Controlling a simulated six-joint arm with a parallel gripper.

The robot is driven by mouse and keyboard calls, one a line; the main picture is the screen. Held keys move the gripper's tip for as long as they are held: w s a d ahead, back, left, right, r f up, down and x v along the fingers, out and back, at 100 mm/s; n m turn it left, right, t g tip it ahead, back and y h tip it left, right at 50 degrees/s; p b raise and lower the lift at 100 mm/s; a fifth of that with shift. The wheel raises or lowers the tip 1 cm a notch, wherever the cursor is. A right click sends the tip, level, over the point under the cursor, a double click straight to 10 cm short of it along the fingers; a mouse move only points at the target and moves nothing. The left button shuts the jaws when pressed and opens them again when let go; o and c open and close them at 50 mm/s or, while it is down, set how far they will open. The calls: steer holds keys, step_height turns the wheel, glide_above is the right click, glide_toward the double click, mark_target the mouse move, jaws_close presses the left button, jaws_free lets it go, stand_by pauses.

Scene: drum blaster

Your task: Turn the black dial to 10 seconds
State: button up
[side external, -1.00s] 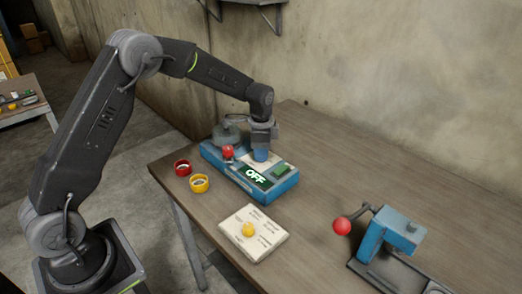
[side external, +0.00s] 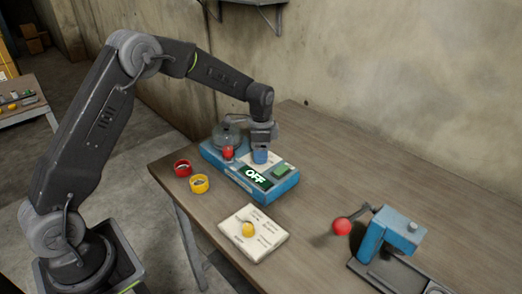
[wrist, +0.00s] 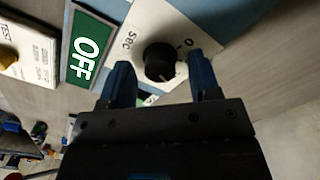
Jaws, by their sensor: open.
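The black dial (wrist: 160,62) sits on a white panel marked "sec" and "0" in the wrist view. Its exact setting is hard to read. My gripper (wrist: 162,68) is open, with one blue finger on each side of the dial. I cannot tell whether the fingers touch it. In the side view my gripper (side external: 260,156) points down over the blue box (side external: 262,197), and it hides the dial there. The green display (side external: 256,175) on the box reads "OFF"; it also shows in the wrist view (wrist: 90,46).
A green button (side external: 282,169) and a red part (side external: 228,153) are on the box. Red (side external: 182,167) and yellow (side external: 199,184) rings lie beside it. A cream panel with a yellow knob (side external: 248,229) lies in front. A blue lever device (side external: 388,236) stands right. The wooden table between is clear.

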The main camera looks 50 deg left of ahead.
step_height(320, 180, up, 14)
stand_by(0.4)
steer(key=shift+f, duration=0.1)
steer(key=s+d+r+n+t, duration=0.1)
steer(key=s+d+r+n, duration=0.1)
steer(key=s+r, duration=0.35)
steer(key=s+d+r+n+t, duration=0.2)
steer(key=s+r, duration=0.1)
steer(key=s, duration=0.6)
steer(key=s+d+f+n+t, duration=0.1)
steer(key=s+f+n, duration=0.1)
steer(key=s, duration=0.6)
steer(key=s+d+f+n+t, duration=0.1)
steer(key=s+f+n, duration=0.1)
steer(key=s, duration=0.6)
steer(key=shift+n+t, duration=0.3)
steer(key=shift+n, duration=0.2)
